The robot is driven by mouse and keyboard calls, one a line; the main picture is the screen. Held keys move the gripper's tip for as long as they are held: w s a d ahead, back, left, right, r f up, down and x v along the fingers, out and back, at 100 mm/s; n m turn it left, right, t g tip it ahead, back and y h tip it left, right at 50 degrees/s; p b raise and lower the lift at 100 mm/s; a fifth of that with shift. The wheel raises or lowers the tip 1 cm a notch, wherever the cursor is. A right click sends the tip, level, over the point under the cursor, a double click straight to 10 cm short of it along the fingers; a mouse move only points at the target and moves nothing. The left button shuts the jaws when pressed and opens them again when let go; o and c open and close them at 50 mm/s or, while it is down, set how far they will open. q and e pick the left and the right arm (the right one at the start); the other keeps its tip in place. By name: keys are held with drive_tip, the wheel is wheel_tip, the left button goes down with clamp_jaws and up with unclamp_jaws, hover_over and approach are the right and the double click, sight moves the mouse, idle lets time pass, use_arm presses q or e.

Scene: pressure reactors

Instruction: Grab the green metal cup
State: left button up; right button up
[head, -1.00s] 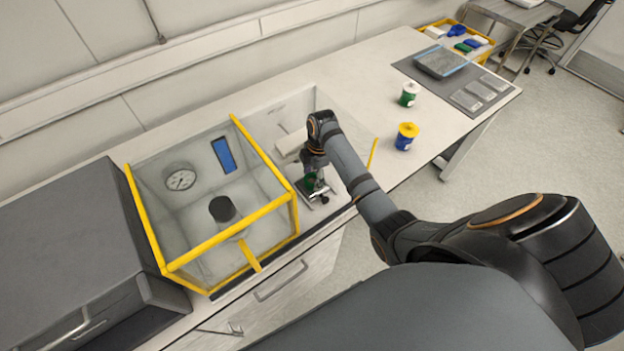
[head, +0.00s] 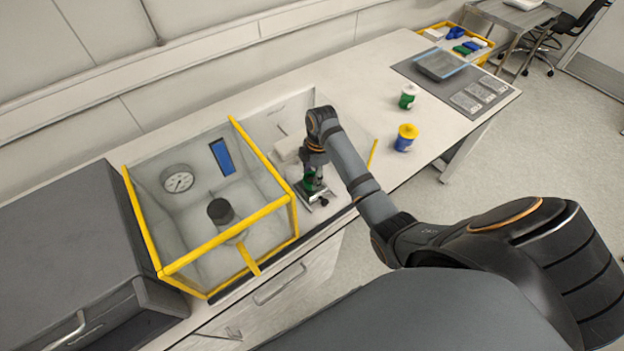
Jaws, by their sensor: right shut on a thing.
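The green metal cup (head: 309,181) is between the fingers of my right gripper (head: 312,177), which reaches down from above and is shut on it. The cup is partly hidden by the gripper. It is at a small metal stand (head: 320,200) beside the yellow-framed box; I cannot tell whether it touches the stand. My left gripper is not in view.
A clear box with a yellow frame (head: 215,239) stands just left of the gripper, holding a dark cylinder (head: 221,211). A green-and-white jar (head: 408,96) and a blue jar with a yellow lid (head: 405,138) stand to the right. A dark grey cabinet (head: 70,240) is at far left.

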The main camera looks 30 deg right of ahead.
drive_tip(key=s+a+r+p, duration=0.1)
drive_tip(key=s+r+p, duration=0.4)
drive_tip(key=s+r, duration=0.6)
drive_tip(key=s, duration=0.3)
drive_tip(key=shift+a+r, duration=0.2)
drive_tip(key=shift+f, duration=0.1)
